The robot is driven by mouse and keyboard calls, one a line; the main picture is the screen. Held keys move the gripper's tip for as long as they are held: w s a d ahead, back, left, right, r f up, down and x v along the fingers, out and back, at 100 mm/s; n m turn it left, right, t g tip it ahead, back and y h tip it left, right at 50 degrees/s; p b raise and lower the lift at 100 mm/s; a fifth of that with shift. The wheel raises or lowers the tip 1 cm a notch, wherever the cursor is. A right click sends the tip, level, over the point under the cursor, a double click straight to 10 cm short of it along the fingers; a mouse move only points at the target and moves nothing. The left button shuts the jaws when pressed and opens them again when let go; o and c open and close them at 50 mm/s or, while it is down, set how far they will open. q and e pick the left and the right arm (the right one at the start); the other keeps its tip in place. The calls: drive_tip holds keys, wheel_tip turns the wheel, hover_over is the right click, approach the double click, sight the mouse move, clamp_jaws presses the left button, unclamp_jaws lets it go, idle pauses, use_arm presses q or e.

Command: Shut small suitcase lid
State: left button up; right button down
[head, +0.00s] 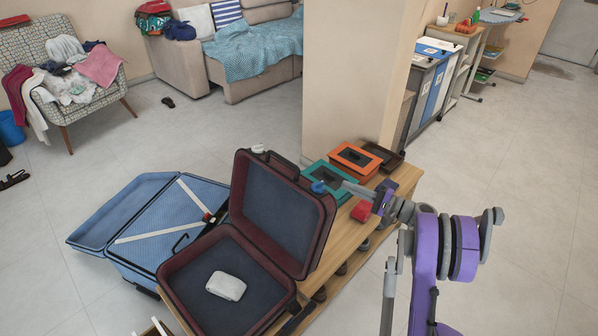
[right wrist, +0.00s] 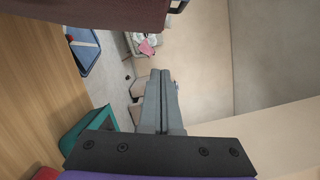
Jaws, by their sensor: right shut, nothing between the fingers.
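The small maroon suitcase (head: 218,296) lies open on a wooden bench. Its lid (head: 283,213) stands up, leaning back slightly, with the dark lining showing. A folded white cloth (head: 226,286) lies in the base. My right gripper (head: 346,186) is shut and empty, just right of the lid's upper right edge, on its outer side. I cannot tell whether it touches the lid. In the right wrist view, the shut fingers (right wrist: 160,100) point forward, and the maroon lid (right wrist: 90,12) fills the upper left. My left gripper is not in view.
A larger blue suitcase (head: 100,225) lies open on the floor to the left. Teal (head: 313,172) and orange (head: 352,160) boxes and a small red item (head: 362,211) sit on the wooden bench (head: 345,232) behind the lid. A beige pillar (head: 350,80) rises behind them.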

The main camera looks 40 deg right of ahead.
drive_tip(key=w+a+r+b, duration=0.1)
drive_tip(key=w+a+r, duration=0.1)
drive_tip(key=w+a, duration=0.5)
drive_tip(key=shift+w+a, duration=0.35)
drive_tip(key=shift+w, duration=0.2)
drive_tip(key=shift+a+r, duration=0.1)
drive_tip(key=shift+r, duration=0.1)
